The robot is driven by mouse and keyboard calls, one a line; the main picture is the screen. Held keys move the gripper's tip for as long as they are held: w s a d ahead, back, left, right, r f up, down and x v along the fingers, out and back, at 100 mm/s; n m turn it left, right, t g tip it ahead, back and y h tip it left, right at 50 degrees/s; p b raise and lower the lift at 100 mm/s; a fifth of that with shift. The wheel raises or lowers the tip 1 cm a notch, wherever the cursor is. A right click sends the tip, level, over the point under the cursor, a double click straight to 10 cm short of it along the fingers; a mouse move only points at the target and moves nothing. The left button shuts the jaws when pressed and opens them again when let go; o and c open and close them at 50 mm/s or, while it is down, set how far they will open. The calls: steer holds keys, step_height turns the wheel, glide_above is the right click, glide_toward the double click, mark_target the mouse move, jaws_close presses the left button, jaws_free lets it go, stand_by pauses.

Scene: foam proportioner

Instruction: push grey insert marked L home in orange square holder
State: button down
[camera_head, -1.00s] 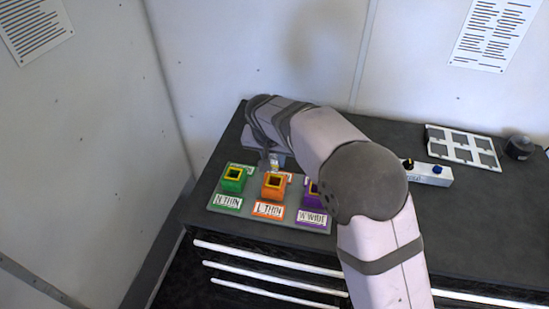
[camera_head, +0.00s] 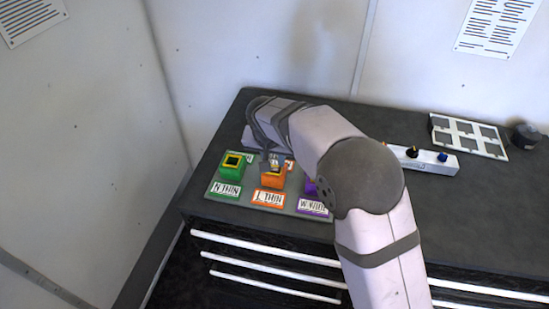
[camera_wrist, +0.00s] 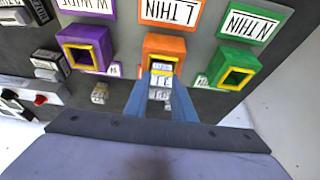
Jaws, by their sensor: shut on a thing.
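The orange square holder (camera_head: 272,181) stands on a grey board between the green and purple holders, behind the "L THIN" label. It also shows at the top middle of the wrist view (camera_wrist: 163,43). My gripper (camera_wrist: 160,88) is shut on the grey insert (camera_wrist: 160,82), which bears a small white label. The insert is at the yellow-rimmed opening of the orange holder; its lower part is hidden, so I cannot tell how deep it sits. In the head view, my gripper (camera_head: 272,161) is small and partly hidden by my arm.
The green holder (camera_head: 232,168) stands at left and the purple holder (camera_wrist: 85,48) on the other side, partly covered by my arm in the head view. A white control box (camera_head: 425,160) with knobs and a panel with grey squares (camera_head: 468,137) lie to the right.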

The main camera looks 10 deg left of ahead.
stand_by(0.8)
steer(key=c, duration=1.1)
jaws_free()
steer(key=shift+r, duration=0.1)
steer(key=shift+r+p, duration=2)
steer(key=shift+r, duration=0.95)
